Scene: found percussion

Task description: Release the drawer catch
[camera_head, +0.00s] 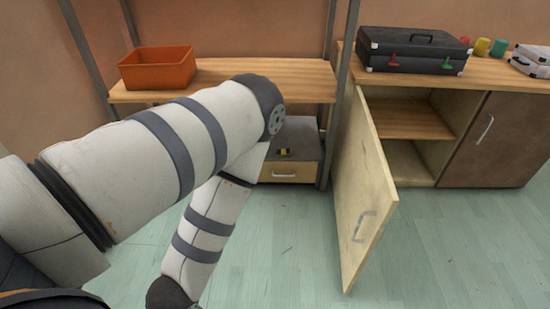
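A low grey unit (307,137) stands under the shelf, with a light wooden drawer front (276,166) that has a metal handle (284,175). The drawer looks shut. A small black and yellow piece (284,153) sits just above the drawer front and may be the catch; its details are too small to tell. My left arm crosses the left half of the view and hides the left part of the unit. Its far link bends down and away from the drawer, toward the bottom edge. Neither my left nor my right gripper shows.
An open cabinet door (362,190) juts out right of the drawer. An orange bin (157,68) stands on the shelf (308,80) above. A black case (414,50) with red and green latches lies on the cabinet top (490,71). The green floor (450,245) is clear at right.

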